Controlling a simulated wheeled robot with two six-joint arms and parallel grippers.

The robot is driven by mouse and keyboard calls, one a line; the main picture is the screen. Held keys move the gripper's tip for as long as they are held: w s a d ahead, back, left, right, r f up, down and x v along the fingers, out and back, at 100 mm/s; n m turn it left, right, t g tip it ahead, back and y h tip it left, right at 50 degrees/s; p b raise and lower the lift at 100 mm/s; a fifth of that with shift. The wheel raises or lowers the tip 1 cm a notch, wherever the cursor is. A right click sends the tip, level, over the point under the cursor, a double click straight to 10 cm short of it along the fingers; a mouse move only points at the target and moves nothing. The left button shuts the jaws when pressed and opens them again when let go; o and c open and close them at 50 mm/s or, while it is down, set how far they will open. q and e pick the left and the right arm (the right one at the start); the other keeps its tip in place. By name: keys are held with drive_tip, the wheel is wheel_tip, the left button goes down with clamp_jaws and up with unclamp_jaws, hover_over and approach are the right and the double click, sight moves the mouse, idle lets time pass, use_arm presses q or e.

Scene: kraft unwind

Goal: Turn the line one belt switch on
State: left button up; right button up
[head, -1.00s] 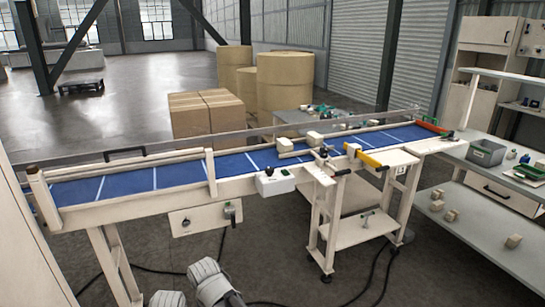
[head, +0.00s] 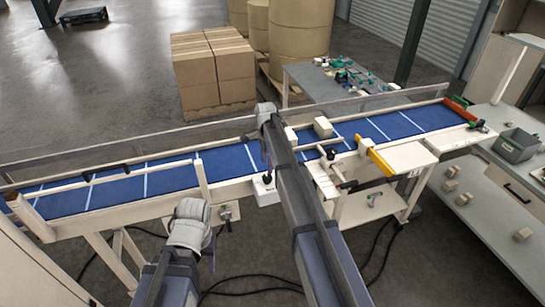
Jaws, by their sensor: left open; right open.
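The long blue conveyor belt (head: 110,192) crosses the view. A white control box (head: 266,197) sits on its front rail, partly hidden by my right arm. A pale panel (head: 218,218) with a dark lever (head: 226,214) hangs lower, partly hidden by my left arm. I cannot tell which of these carries the line one switch, or its setting. My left gripper (head: 190,212) is open, in front of the panel and left of the lever. My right gripper (head: 266,112) is open and appears over the belt, left of the pale blocks. Neither gripper's fingers show clearly.
A side table (head: 300,80) with small parts stands behind. A grey bin (head: 515,146) sits on the right bench. Cartons (head: 214,70) stand beyond the belt.

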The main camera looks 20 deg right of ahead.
sight(267, 176)
drive_tip(key=shift+w+d+r, duration=0.2)
drive_tip(key=shift+w+d, duration=0.05)
drive_tip(key=shift+s+a+f+b, duration=0.1)
drive_tip(key=shift+s+f+b, duration=0.05)
drive_tip(key=shift+b, duration=0.15)
wheel_tip(267, 176, down, 8)
drive_tip(key=b, duration=0.7)
drive_tip(key=shift+r, duration=0.25)
drive_tip(key=shift+c, duration=0.2)
clamp_jaws()
